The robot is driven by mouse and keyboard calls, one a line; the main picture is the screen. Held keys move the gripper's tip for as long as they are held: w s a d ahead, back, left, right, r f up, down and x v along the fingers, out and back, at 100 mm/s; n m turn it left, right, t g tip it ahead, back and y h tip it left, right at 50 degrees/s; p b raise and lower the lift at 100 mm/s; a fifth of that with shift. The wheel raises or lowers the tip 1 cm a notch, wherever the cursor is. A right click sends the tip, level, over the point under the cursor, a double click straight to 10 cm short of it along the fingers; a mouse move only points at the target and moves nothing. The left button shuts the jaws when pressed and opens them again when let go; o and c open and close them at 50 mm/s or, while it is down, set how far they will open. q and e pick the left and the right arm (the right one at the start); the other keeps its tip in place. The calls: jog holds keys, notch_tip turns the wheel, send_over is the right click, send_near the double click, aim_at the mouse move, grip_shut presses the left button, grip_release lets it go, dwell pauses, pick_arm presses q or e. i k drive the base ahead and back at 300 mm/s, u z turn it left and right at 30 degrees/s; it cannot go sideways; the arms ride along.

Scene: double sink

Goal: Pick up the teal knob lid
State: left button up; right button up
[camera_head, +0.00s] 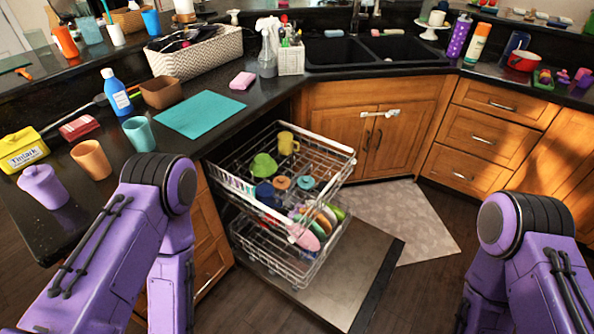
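A small round teal lid with a knob (305,182) sits in the pulled-out upper rack of the open dishwasher (340,285). An orange round lid (282,183) sits just left of it. A dark blue item (265,193) and a green item (263,165) stand further left, and a yellow mug (287,143) stands behind. Nothing covers the teal lid. My two purple arms show at the lower left and lower right, bent downward. Neither gripper is in view, so I cannot see whether they are open or shut.
The upper rack rim (340,148) surrounds the lids, and a lower rack (318,262) holds several plates. The counter at left carries a teal mat (200,114), a teal cup (138,133) and an orange cup (91,160). Floor right of the dishwasher door is free.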

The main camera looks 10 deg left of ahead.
aim_at(304, 183)
jog(key=u, duration=0.55)
jog(key=i, duration=0.5)
jog(key=u, duration=0.65)
jog(key=i, duration=0.5)
jog(key=u, duration=0.05)
